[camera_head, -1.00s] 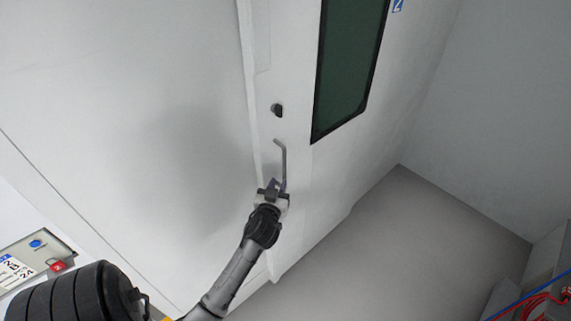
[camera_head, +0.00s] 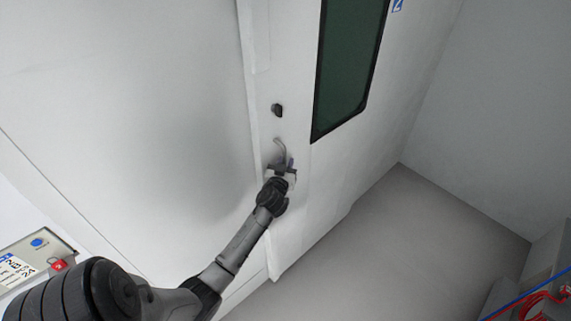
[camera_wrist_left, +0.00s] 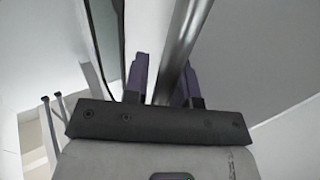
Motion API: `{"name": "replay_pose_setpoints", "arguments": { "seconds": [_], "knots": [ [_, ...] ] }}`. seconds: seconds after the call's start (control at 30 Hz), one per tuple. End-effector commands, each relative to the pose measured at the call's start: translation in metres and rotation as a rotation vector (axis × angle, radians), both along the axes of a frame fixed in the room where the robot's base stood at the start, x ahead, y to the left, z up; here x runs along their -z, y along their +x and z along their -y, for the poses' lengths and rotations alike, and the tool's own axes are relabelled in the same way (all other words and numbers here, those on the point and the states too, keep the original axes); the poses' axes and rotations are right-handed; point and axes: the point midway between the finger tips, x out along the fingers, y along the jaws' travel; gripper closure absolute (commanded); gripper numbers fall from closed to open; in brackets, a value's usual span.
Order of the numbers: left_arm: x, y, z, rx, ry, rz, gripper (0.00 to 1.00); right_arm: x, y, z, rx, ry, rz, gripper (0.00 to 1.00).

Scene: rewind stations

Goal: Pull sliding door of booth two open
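The white sliding door (camera_head: 305,215) fills the middle of the head view, with a dark window (camera_head: 345,75) and a small black lock knob (camera_head: 277,110). Its bent metal handle (camera_head: 280,147) is below the knob; the lower part is hidden by my left gripper (camera_head: 284,166). In the left wrist view the grey handle bar (camera_wrist_left: 181,38) runs between the purple fingers of the left gripper (camera_wrist_left: 163,80). The fingers are apart, one on each side of the bar, with a gap beside the left finger. My right gripper is not in view.
Red and blue cables (camera_head: 540,300) are at the lower right. Bare grey floor (camera_head: 400,250) lies right of the door. A blue sign (camera_head: 397,5) is partly cut off.

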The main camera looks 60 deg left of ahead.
Motion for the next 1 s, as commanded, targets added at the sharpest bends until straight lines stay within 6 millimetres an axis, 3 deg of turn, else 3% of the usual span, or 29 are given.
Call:
{"name": "replay_pose_setpoints", "arguments": {
  "seconds": [0.07,0.33,0.77,0.87,1.0],
  "knots": [
    [0.0,0.0,0.0,0.0,0.0,0.0,0.75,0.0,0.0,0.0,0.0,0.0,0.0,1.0],
    [0.0,0.0,0.0,0.0,0.0,0.0,1.0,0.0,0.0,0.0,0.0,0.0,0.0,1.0],
    [0.001,0.002,0.0,0.0,0.0,0.0,1.0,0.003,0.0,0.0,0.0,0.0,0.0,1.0],
    [0.003,0.012,-0.001,0.001,-0.001,0.002,1.0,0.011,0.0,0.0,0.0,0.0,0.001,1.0],
    [0.008,0.042,-0.005,0.004,-0.003,0.003,1.0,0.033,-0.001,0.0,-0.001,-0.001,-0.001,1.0]
  ]
}}
